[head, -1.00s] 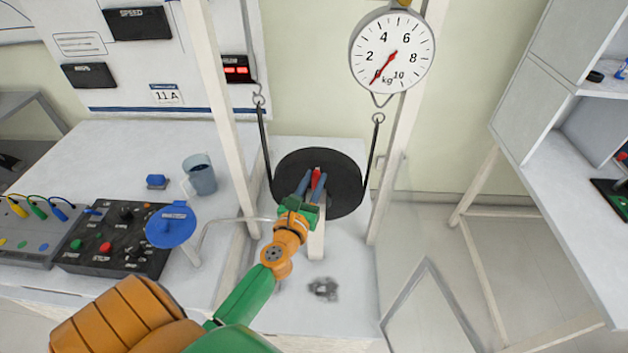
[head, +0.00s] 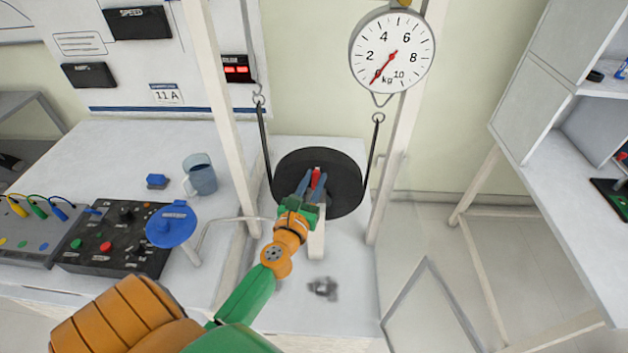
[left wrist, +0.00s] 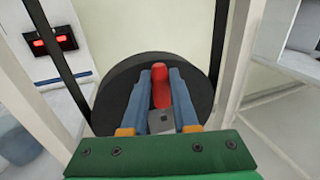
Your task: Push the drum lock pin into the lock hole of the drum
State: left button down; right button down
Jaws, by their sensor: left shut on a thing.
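The drum (head: 343,180) is a black disc between two white posts, with a dark belt on each side; it also fills the middle of the left wrist view (left wrist: 115,88). The red lock pin (head: 316,178) is at the drum's front face. My left gripper (head: 310,182) is shut on the pin, its blue fingers on either side of it. The pin shows between the fingertips in the left wrist view (left wrist: 160,85). The lock hole is hidden, so I cannot tell how deep the pin sits. My right gripper is in neither view.
A round kg scale (head: 392,51) hangs above the drum from the frame. A black control box (head: 115,238), a blue disc (head: 171,226) and a mug (head: 200,175) stand on the left table. A white shelf unit (head: 560,130) is at the right.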

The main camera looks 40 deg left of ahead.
pick_arm(q)
jog(key=shift+f+b, duration=1.3)
jog(key=shift+f, duration=0.15)
jog(key=c, duration=0.6)
grip_release()
jog(key=shift+r, duration=0.1)
jog(key=b+v, duration=0.1)
jog(key=v, duration=0.6)
